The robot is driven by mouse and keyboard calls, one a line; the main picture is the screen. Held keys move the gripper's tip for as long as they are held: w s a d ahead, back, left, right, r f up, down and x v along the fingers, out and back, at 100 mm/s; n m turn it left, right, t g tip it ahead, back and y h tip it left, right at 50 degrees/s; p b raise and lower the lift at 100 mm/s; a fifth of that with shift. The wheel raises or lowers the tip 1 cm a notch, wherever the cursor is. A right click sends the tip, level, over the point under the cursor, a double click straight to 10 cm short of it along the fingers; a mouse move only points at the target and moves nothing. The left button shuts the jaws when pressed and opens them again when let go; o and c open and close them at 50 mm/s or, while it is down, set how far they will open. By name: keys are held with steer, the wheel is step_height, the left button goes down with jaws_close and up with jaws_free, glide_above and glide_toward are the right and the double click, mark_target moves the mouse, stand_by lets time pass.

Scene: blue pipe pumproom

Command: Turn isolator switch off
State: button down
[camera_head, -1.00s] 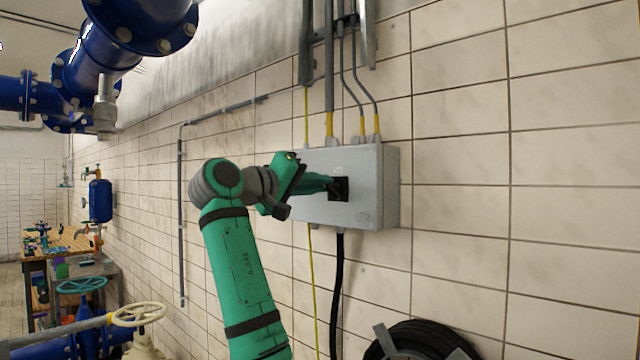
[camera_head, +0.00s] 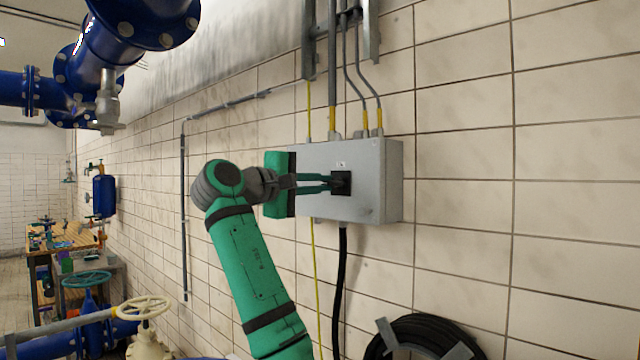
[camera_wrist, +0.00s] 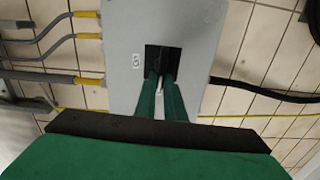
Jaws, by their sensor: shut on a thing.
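The isolator box is a grey metal enclosure (camera_head: 362,205) on the tiled wall, and it also fills the upper middle of the wrist view (camera_wrist: 205,25). Its switch is a small black square plate with a black handle (camera_head: 341,183) on the box front. In the wrist view the black plate (camera_wrist: 172,55) shows just past the fingertips, with a small label beside it. My gripper (camera_head: 328,183) reaches in from the left with its two green fingers close together on the handle. The fingers (camera_wrist: 161,85) hide most of the handle, so its exact angle cannot be told.
Grey conduits with yellow ends (camera_head: 366,110) enter the box top. A black cable (camera_head: 341,270) and a thin yellow cable hang below. A coiled black hose (camera_head: 420,335) hangs at lower right. Blue pipes (camera_head: 130,30) and a cream handwheel (camera_head: 144,308) are at left.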

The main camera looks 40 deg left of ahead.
steer(key=shift+w+d+f, duration=0.1)
steer(key=shift+w+f, duration=0.05)
steer(key=shift+f, duration=0.05)
steer(key=c, duration=1.8)
jaws_free()
steer(key=shift+c, duration=0.2)
steer(key=shift+r, duration=0.1)
steer(key=shift+s, duration=0.65)
steer(key=s+a, duration=0.1)
steer(key=s, duration=0.8)
steer(key=shift+s, duration=0.3)
